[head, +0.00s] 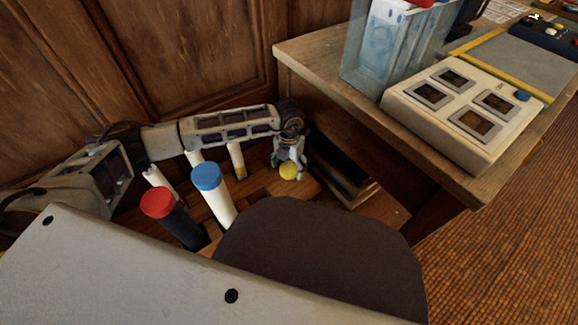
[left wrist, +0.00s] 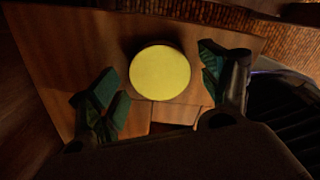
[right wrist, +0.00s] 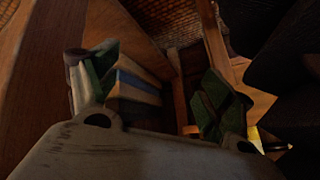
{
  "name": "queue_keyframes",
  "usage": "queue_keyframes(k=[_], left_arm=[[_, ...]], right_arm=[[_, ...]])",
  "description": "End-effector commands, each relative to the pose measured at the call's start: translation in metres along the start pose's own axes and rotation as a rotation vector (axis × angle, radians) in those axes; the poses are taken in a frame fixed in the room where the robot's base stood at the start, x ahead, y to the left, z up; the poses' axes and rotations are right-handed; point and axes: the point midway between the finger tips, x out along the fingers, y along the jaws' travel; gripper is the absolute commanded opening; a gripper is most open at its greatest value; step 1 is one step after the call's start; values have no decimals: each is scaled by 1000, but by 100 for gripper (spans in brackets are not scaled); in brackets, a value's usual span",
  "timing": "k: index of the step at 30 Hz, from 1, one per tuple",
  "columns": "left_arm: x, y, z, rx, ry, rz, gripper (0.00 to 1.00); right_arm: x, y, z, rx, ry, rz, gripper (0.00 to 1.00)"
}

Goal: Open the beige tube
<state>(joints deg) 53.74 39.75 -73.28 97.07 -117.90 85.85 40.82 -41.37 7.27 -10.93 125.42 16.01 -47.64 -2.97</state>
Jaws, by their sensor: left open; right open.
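A round yellow cap (head: 288,173) shows just below my left gripper (head: 289,158) in the head view. In the left wrist view the yellow cap (left wrist: 160,73) lies between the two spread fingers of my left gripper (left wrist: 160,95), with a gap on each side. The body under this cap is hidden, so I cannot tell its colour. A cream tube with a blue cap (head: 206,176) and a dark tube with a red cap (head: 157,202) stand to the left. My right gripper (right wrist: 155,95) is open and empty in its wrist view; the head view does not show it.
My left arm passes over other pale tubes (head: 237,160), partly hiding them. A wooden desk (head: 310,52) stands at the right, with a white box with square windows (head: 460,108) and a clear blue container (head: 388,45) on it. Wood panelling (head: 190,50) closes off the back.

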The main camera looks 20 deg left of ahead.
Motion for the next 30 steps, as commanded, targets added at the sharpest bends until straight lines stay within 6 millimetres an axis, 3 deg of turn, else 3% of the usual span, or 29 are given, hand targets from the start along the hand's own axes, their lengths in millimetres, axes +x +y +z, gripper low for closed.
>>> queue_keyframes(k=[17,21,30], left_arm=[[-70,0,0,0,-2,0,78],[-88,0,1,0,-2,1,78],[-110,0,0,0,0,0,78]], right_arm=[[-25,-5,-11,4,-44,30,81],[-39,-7,-24,-19,-66,40,81],[-52,-7,-32,-38,-101,55,81]])
